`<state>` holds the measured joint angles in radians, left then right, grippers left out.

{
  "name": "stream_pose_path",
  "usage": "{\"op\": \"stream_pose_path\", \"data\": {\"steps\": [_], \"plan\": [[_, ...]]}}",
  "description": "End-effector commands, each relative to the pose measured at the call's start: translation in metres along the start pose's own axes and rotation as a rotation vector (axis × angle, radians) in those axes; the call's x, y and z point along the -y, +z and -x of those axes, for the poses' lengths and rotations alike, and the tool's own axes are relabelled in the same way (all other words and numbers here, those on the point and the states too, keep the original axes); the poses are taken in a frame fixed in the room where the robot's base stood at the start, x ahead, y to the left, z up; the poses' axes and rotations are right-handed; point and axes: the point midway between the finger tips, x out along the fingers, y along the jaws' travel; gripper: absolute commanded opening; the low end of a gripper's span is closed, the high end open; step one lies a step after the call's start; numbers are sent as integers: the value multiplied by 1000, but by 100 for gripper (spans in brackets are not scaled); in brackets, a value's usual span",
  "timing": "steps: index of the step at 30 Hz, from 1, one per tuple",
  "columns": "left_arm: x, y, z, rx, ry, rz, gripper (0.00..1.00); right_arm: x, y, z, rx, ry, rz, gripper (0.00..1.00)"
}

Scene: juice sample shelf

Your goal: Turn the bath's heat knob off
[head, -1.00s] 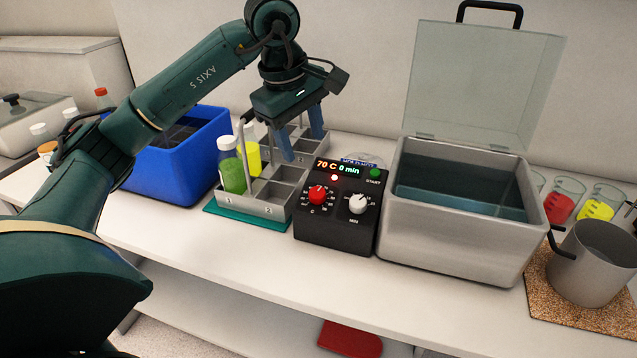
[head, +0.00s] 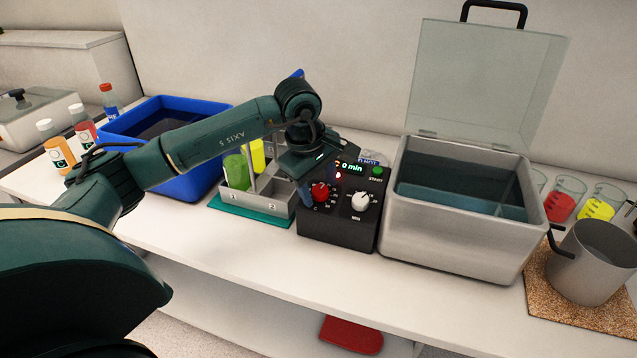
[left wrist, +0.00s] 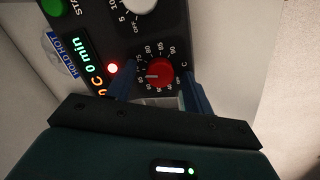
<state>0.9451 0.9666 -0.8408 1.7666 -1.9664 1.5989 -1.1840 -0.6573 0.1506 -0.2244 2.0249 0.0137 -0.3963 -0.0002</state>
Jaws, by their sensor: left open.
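The bath's control box (head: 338,235) is black, with a red heat knob (head: 320,192) marked C and a white minutes knob (head: 360,201). The red knob also shows in the left wrist view (left wrist: 158,73). My left gripper (head: 323,185) is open over the box. In the left wrist view its blue fingers (left wrist: 157,80) stand on either side of the red knob; I cannot tell whether they touch it. A red light (left wrist: 113,68) is lit. The display (left wrist: 92,72) reads 0 min, its temperature part mostly hidden. My right gripper is not in view.
The steel bath (head: 455,235) with its clear lid raised stands right of the box. A bottle rack (head: 255,205) stands close on the left, with a blue tub (head: 190,185) beyond it. A metal pot (head: 595,262) sits on a cork mat at far right. The counter's front is clear.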

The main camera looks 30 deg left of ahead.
Motion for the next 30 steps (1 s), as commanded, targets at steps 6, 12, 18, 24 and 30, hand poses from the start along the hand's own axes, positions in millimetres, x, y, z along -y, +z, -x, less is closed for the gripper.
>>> {"op": "stream_pose_path", "data": {"steps": [6, 12, 18, 24, 30], "plan": [[0, 0, 0, 0, 0, 0, 41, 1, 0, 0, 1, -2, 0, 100], [0, 0, 0, 0, 0, 0, 24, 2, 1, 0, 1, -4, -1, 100], [0, 0, 1, 0, 0, 0, 8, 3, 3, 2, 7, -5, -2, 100], [0, 0, 0, 0, 1, 11, 8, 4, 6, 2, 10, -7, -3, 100], [1, 0, -1, 0, 10, 77, 8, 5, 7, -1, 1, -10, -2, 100]]}}
